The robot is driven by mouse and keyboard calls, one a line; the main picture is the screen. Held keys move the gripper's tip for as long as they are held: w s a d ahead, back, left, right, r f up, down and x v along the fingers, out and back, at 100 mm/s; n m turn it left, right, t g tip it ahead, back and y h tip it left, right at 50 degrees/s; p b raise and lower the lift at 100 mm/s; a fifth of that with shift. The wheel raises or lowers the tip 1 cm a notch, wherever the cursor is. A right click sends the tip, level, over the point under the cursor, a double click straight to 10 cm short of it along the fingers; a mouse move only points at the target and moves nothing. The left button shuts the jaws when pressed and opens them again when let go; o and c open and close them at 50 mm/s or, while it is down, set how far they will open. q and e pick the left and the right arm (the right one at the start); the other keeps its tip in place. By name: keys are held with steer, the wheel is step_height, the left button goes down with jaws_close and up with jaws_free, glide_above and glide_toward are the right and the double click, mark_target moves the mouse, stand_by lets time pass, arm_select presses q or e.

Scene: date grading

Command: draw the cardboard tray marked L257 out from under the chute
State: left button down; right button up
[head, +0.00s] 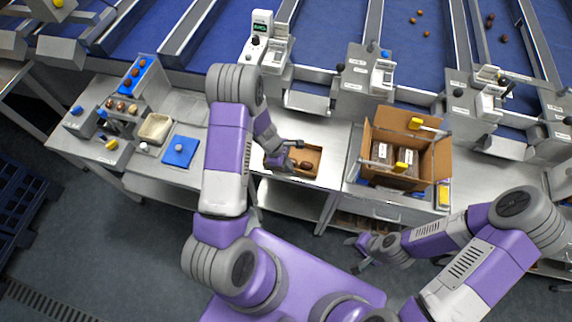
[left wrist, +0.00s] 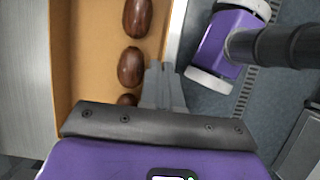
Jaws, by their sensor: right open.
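The cardboard tray (head: 312,153) lies on the metal bench near its front edge, in front of the chute (head: 306,101). Dark brown dates lie in it, and they show larger in the left wrist view (left wrist: 131,67). No L257 mark is readable. My left gripper (head: 287,162) is at the tray's near left part. In the left wrist view its fingers (left wrist: 162,72) are close together, one each side of the tray's wall (left wrist: 178,25), and look shut on it. My right gripper (head: 364,256) is open and empty, low in front of the bench.
An open carton (head: 437,165) with packs inside stands to the right of the tray. The floor in front of the bench is clear.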

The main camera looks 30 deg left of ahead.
arm_select(q)
steer(key=shift+w, duration=0.1)
steer(key=c, duration=1.7)
jaws_free()
steer(key=o, duration=0.4)
steer(key=v, duration=0.7)
steer(key=shift+a+r+p, duration=0.15)
steer(key=shift+r+p, duration=0.05)
steer(key=shift+p, duration=0.15)
